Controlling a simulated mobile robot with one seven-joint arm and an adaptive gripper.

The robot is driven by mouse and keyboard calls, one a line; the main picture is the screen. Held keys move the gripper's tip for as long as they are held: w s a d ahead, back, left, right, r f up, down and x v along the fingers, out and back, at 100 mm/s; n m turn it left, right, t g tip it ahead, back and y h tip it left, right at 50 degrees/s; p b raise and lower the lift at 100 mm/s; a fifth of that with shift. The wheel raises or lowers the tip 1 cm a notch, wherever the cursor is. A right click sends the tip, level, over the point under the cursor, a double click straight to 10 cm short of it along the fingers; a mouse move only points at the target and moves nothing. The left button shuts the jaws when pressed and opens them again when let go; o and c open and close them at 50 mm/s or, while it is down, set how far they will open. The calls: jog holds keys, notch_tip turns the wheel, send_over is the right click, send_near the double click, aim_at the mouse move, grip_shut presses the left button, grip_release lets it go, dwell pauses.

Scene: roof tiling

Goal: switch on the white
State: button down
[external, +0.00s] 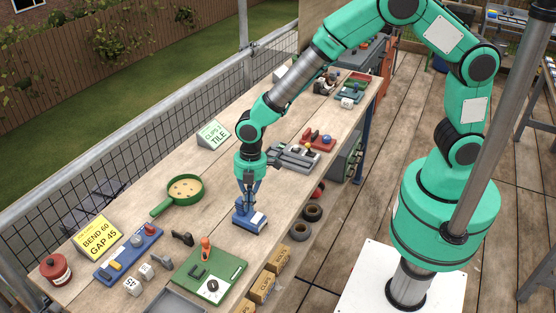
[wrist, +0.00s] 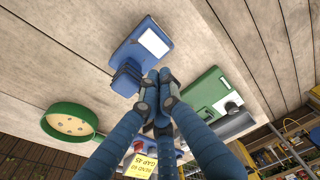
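A small blue box with a white panel on its top (external: 250,219) stands on the wooden workbench. In the wrist view, the blue box (wrist: 126,52) lies just beyond my fingertips, with its white panel (wrist: 153,42) facing up and a darker blue part (wrist: 127,80) at its near end. My gripper (external: 248,198) points down over the box's far end. I cannot tell whether the tips touch the box.
A green pan (external: 184,189) lies left of the box. A green board (external: 208,274) with an orange-handled tool and a dial is nearer the camera. A blue tray (external: 128,252), white dice and a yellow sign (external: 98,238) are at the left. A grey and red fixture (external: 298,157) stands behind.

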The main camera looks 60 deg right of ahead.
notch_tip(320, 180, up, 9)
jog(key=a, duration=0.1)
jog(key=shift+a+p, duration=0.15)
jog(key=shift+p, duration=0.3)
jog(key=shift+r, duration=0.1)
jog(key=s+d+r+m+t, duration=0.1)
jog(key=s+d+r+m, duration=0.25)
jog(key=d+r, duration=0.65)
jog(key=s+d+r+m+t, duration=0.2)
jog(key=s+d+r+m, duration=0.15)
jog(key=d+r, duration=0.6)
jog(key=s+d+r+m+t+b, duration=0.1)
jog(key=s+d+r+m, duration=0.2)
jog(key=s+d+m, duration=0.2)
jog(key=s+d+r+m+t+h, duration=0.1)
jog(key=s+d+r+m, duration=0.3)
jog(key=s+d, duration=0.7)
jog(key=shift+s+r+m+t+h+b, duration=0.15)
jog(key=shift+s+m+t+h+b, duration=0.4)
jog(key=shift+s, duration=1.35)
